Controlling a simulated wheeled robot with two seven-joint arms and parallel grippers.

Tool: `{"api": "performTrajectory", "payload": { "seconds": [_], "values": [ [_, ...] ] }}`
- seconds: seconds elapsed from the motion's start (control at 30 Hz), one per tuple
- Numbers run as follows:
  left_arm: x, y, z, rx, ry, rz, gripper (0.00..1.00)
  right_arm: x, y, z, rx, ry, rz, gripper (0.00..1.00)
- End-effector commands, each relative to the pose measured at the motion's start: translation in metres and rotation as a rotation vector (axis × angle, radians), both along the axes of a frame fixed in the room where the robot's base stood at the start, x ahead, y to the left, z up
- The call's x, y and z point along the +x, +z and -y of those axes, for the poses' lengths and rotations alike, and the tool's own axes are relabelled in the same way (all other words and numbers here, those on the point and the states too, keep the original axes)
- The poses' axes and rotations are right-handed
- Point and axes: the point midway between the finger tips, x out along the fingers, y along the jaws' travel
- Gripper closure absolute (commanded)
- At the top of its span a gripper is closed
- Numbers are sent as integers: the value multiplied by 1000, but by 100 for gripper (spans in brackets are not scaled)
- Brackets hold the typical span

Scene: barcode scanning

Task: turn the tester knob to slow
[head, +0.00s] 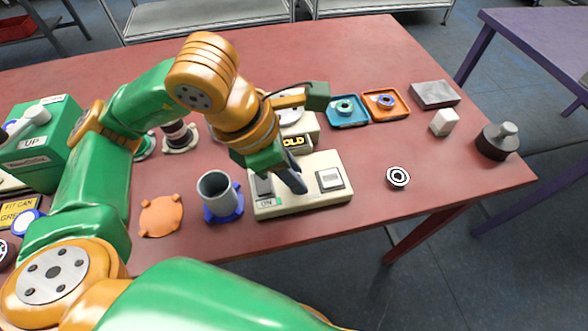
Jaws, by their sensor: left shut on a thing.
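The tester's cream control box (318,198) lies near the table's front edge, with a dark rocker switch marked ON at its left and a pale square button (330,179) at its right. My left gripper (296,186) reaches down over the middle of this box, between the two switches. Its dark fingers are shut, seemingly on the tester knob, which they hide, so I cannot read the knob's setting. Behind the gripper stands a cream unit with a dark label (294,141) with yellow letters, partly hidden, reading "OLD". My right gripper is not in view.
A grey cup on a blue base (221,197) stands close left of the box, beside an orange disc (161,216). A black-and-white ring (398,177) lies to the right. Teal (347,110) and orange (386,105) trays stand behind. The table's right front is mostly clear.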

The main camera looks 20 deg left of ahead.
Motion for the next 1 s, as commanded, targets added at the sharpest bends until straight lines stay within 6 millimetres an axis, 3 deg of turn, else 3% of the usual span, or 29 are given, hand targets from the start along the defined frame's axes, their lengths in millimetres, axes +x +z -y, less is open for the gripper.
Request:
{"api": "performTrajectory", "payload": {
  "seconds": [0.03, 0.07, 0.17, 0.47, 0.8, 1.0],
  "values": [
    [0, 0, 0, -1, 2, 1, 100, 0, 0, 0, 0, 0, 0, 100],
    [0, 0, 0, -1, 2, 1, 66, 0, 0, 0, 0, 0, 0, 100],
    [0, 0, 0, -1, 1, 1, 39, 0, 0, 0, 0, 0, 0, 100],
    [0, 2, -1, -1, 1, 1, 39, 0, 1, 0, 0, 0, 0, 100],
    [-13, 60, -20, -1, 4, 4, 39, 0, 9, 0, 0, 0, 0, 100],
    [-15, 66, -23, 0, 1, 0, 39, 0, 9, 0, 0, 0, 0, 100]
  ]
}}
